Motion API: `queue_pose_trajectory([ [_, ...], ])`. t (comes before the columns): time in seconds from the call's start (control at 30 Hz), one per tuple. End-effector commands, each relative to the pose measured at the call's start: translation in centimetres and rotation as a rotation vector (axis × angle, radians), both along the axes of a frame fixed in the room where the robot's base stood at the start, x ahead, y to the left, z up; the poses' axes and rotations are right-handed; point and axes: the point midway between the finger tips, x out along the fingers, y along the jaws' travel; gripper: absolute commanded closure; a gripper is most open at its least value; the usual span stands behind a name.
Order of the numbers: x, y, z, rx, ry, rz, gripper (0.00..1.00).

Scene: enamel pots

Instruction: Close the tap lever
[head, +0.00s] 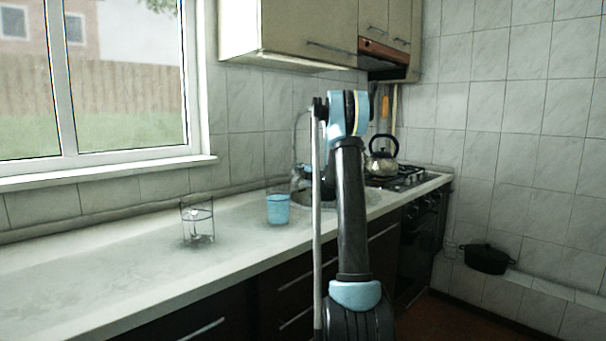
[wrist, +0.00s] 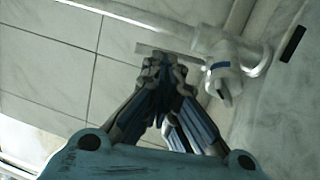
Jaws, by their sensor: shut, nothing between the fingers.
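The grey metal tap (wrist: 215,45) shows at the top of the wrist view, with a long pipe and a stubby part with a blue band (wrist: 220,66). A thin flat bar, seemingly the tap lever (wrist: 168,55), sticks out from it to the left. My gripper (wrist: 163,62) has its fingers together and empty, with the tips right at this bar. I cannot tell whether they touch it. In the head view the thin curved tap pipe (head: 296,130) rises behind the sink, partly hidden by my arm. My gripper is hidden there.
A clear glass (head: 198,222) and a blue glass (head: 277,208) stand on the pale counter (head: 110,270). A sink (head: 310,198) lies behind my arm. A kettle (head: 383,158) sits on the stove (head: 405,178). A black pot (head: 487,259) is at the right wall.

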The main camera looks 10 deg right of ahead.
Motion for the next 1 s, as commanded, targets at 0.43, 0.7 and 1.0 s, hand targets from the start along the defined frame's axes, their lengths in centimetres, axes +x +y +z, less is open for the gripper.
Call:
queue_pose_trajectory([
  [0.43, 1.0, 0.4, 0.1, 0.000, 0.000, -0.001, 1.00],
  [0.7, 2.2, 0.4, 0.8, 0.000, 0.000, -0.001, 1.00],
  [1.0, 2.4, 0.4, 1.0, 0.000, 0.000, -0.001, 1.00],
])
